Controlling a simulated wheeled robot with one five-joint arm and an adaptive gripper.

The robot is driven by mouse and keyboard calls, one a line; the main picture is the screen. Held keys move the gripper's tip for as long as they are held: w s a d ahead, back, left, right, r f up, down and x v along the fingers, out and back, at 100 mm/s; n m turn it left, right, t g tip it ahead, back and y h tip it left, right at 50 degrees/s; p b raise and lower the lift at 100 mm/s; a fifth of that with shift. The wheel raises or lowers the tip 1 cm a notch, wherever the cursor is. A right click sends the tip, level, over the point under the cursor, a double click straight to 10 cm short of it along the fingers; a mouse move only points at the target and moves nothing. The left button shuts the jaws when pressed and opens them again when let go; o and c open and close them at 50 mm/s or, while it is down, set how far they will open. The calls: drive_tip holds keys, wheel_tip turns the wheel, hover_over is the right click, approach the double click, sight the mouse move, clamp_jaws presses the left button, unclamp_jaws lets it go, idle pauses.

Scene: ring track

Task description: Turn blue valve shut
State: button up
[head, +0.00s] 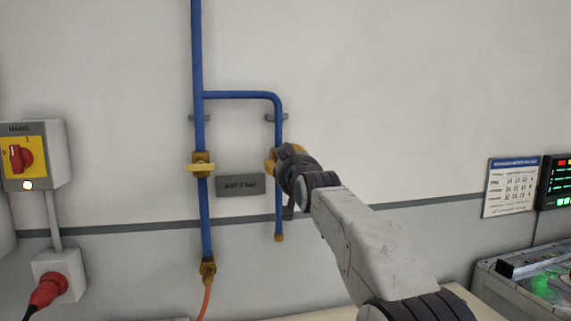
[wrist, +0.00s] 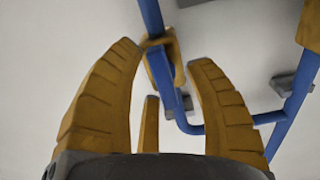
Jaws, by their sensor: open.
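The valve with a blue lever (wrist: 164,78) is on the short right-hand branch of the blue pipe. In the wrist view its brass body (wrist: 176,50) lies between and just beyond my fingertips, and the blue lever seems to run along the pipe. In the head view this valve is mostly hidden behind my gripper (head: 283,158). My gripper (wrist: 163,56) is open, its ridged yellow fingers spread to either side of the valve. Nothing is clearly gripped. I cannot tell whether any finger touches it.
A second valve (head: 201,167) with a yellow crosswise handle is on the main blue pipe to the left. A grey sign (head: 240,185) hangs between the pipes.

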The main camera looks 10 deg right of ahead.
drive_tip(key=shift+c, duration=0.3)
clamp_jaws()
idle(0.4)
drive_tip(key=n, duration=0.4)
drive_tip(key=shift+r+b, duration=0.2)
drive_tip(key=shift+b, duration=0.1)
drive_tip(key=n, duration=0.4)
drive_tip(key=shift+r+n, duration=0.15)
drive_tip(key=shift+n, duration=0.15)
drive_tip(key=n, duration=0.4)
drive_tip(key=shift+s+a+r+n, duration=0.1)
drive_tip(key=shift+a+n, duration=0.05)
drive_tip(key=shift+n, duration=0.15)
drive_tip(key=n, duration=0.4)
drive_tip(key=shift+a+r+n, duration=0.1)
drive_tip(key=shift+n, duration=0.2)
